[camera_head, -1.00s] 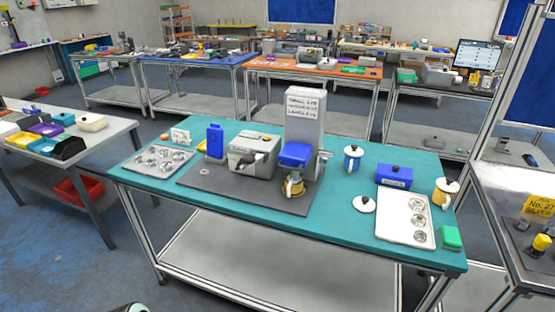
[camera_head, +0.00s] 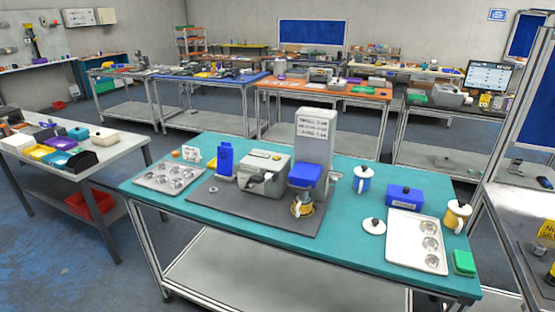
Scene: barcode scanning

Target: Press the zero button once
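No zero button can be made out at this size. On the teal table (camera_head: 375,250) a grey box-shaped device (camera_head: 264,175) stands on a dark mat (camera_head: 240,212), with small dark and greenish details on its top and front. To its right is a tall grey machine (camera_head: 315,130) with a lettered panel, too small to read. A blue block-like part (camera_head: 305,174) sits at its front, above a yellow and white cup (camera_head: 301,206). Neither of my grippers is in view.
A metal tray with round hollows (camera_head: 168,178) lies at the table's left. A blue bottle (camera_head: 225,160) is beside the grey device. At the right are a white-and-blue jug (camera_head: 362,181), a blue box (camera_head: 404,196), a white tray (camera_head: 402,252) and a green block (camera_head: 464,262).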

